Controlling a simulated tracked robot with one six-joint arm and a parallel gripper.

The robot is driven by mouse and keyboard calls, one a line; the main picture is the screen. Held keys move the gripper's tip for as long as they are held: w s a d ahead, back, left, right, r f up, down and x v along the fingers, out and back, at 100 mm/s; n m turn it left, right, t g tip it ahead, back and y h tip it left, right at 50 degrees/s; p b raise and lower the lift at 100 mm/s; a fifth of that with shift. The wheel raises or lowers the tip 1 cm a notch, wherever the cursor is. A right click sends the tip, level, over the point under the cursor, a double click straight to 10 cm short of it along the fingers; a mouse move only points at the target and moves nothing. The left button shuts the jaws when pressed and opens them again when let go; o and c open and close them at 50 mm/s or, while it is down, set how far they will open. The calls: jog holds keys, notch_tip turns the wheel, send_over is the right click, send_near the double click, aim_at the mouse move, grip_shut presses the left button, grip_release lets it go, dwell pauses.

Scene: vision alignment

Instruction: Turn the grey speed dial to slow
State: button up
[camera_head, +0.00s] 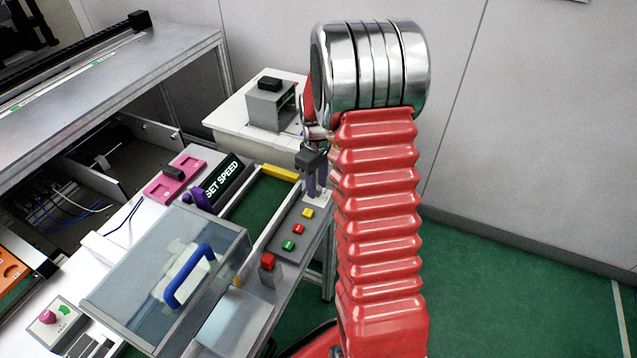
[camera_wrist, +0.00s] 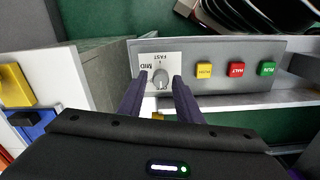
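The grey speed dial (camera_wrist: 160,79) is a small round knob on a white label plate (camera_wrist: 174,61) in the wrist view. FAST and MID print shows upside down beside it; a SLOW mark is not readable, and the knob's exact pointing is hard to tell. My gripper (camera_wrist: 160,77) is open, its two dark purple fingers on either side of the dial with narrow gaps and no clear contact. In the head view my gripper (camera_head: 316,182) points down at the far end of the grey button panel (camera_head: 270,262), and its fingers hide the dial.
Yellow, red (camera_wrist: 236,69) and green buttons sit beside the dial on the same panel. A SET SPEED sign (camera_head: 222,180), a clear lidded box with a blue handle (camera_head: 188,277) and a red switch (camera_head: 267,262) are nearby. A grey box (camera_head: 270,104) stands behind.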

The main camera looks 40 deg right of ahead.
jog(key=c, duration=0.7)
jog(key=shift+d, duration=0.25)
grip_shut()
jog(key=shift+a, duration=0.1)
jog(key=shift+m, duration=0.4)
jog(key=m, duration=1.1)
jog(key=shift+a, duration=0.1)
